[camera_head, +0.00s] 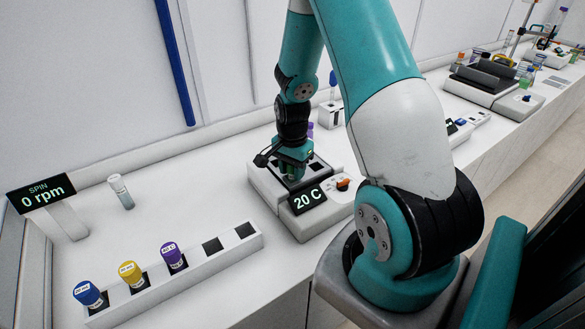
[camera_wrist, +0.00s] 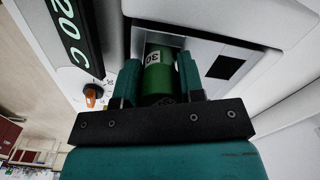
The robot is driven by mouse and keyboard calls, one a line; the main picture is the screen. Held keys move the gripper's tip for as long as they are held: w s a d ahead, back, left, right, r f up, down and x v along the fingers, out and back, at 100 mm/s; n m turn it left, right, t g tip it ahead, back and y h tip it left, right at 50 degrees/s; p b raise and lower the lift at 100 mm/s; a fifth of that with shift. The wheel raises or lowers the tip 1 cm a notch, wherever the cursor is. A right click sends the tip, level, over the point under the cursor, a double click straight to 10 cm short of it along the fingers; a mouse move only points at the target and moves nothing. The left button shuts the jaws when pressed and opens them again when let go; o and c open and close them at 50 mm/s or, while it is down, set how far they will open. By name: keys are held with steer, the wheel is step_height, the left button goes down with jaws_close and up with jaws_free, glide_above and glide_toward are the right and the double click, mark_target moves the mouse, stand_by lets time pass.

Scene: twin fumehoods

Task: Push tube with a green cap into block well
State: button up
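The green-capped tube (camera_wrist: 159,80) is between the two fingers of my gripper (camera_wrist: 158,85) in the wrist view, with a label on its cap. The fingers appear closed against the cap's sides. The block (camera_head: 264,180) is a white unit with square wells and a "20 C" display (camera_head: 308,199). My gripper is directly over the block in the head view (camera_head: 294,172), pointing down. In the wrist view the cap lies against a dark well opening, and another square well (camera_wrist: 225,68) is empty beside it. How deep the tube sits is hidden.
A white rack (camera_head: 190,274) at the front left holds blue-, yellow- and purple-capped tubes, with two empty wells. A loose vial (camera_head: 121,192) stands behind it, near the "0 rpm" display (camera_head: 41,193). An orange knob (camera_head: 343,183) is on the block's front. More equipment (camera_head: 490,83) stands farther right.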

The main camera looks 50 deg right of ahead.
steer(key=o, duration=0.4)
steer(key=shift+r, duration=0.1)
step_height(320, 180, up, 17)
steer(key=shift+r+b, duration=0.15)
steer(key=shift+b, duration=1.1)
steer(key=s+a+r+n+t+y, duration=0.1)
steer(key=s+a+n, duration=0.1)
steer(key=a+n, duration=0.6)
steer(key=s+a+r+n+y, duration=0.15)
steer(key=a+n, duration=0.35)
steer(key=a, duration=0.7)
steer(key=s+a+n, duration=0.3)
steer(key=s, duration=0.1)
steer(key=s+a+n+y, duration=0.1)
steer(key=s+a+n, duration=0.3)
steer(key=s+a+n+g+b, duration=0.1)
steer(key=s+a+n, duration=0.2)
steer(key=s+a, duration=0.1)
steer(key=shift+s+a+r+n+y, duration=0.2)
steer(key=shift+r+n+y, duration=0.15)
steer(key=shift+r+n, duration=0.05)
